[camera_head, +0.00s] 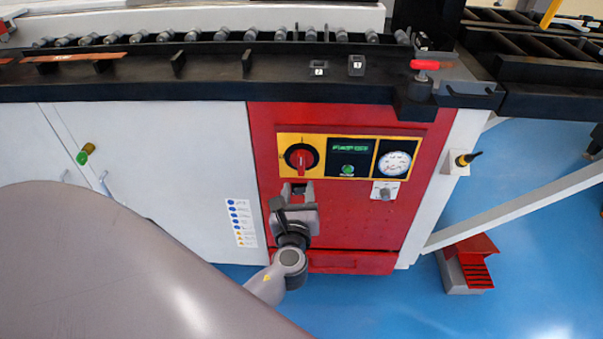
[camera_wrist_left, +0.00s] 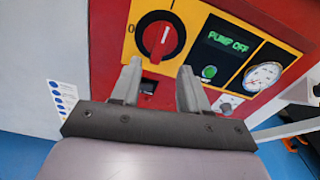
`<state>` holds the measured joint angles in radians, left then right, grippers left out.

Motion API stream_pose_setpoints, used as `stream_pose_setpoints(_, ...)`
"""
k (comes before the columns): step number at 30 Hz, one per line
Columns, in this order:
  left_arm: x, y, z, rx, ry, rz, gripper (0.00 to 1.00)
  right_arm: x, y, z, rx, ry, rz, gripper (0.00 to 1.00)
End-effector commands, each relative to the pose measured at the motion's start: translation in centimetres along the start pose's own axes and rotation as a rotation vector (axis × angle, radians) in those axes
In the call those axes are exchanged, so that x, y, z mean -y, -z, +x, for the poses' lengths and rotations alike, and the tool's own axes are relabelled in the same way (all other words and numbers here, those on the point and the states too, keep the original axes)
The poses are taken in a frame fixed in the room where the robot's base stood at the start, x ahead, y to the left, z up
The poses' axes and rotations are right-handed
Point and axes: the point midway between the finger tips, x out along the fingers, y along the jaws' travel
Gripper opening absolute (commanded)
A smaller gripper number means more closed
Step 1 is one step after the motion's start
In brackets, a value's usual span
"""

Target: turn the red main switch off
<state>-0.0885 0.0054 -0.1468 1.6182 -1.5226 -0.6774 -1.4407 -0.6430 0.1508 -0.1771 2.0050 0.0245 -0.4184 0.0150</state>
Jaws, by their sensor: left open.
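The red main switch (camera_head: 301,158) is a red knob on a black round base, set in a yellow plate on the red front of the machine. My left gripper (camera_head: 297,188) is just below the switch in the head view. In the left wrist view the fingers of my left gripper (camera_wrist_left: 158,67) are apart with nothing between them, and the knob lies beyond their tips. My right gripper is out of view.
Right of the switch are a green display (camera_wrist_left: 228,42) reading "PUMP OFF", a green button (camera_wrist_left: 209,72) and a round gauge (camera_head: 395,163). A smaller knob (camera_head: 385,193) sits below the gauge. The black bench edge (camera_head: 200,90) runs above the panel. A red pedal (camera_head: 470,258) stands on the floor.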

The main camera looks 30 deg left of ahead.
Motion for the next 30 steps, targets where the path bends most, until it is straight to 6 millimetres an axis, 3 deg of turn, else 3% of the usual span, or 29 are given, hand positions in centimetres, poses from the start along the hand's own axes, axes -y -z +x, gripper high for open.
stream_pose_setpoints(6,0.5,-1.2,1.2,0.070,-0.016,0.148,0.45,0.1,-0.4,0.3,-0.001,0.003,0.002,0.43)
stream_pose_setpoints(21,0.4,-1.6,7.3,0.069,-0.015,0.150,0.45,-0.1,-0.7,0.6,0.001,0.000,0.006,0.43)
stream_pose_setpoints(30,0.4,-1.6,7.9,0.068,-0.014,0.148,0.45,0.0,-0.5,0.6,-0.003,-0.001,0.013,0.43)
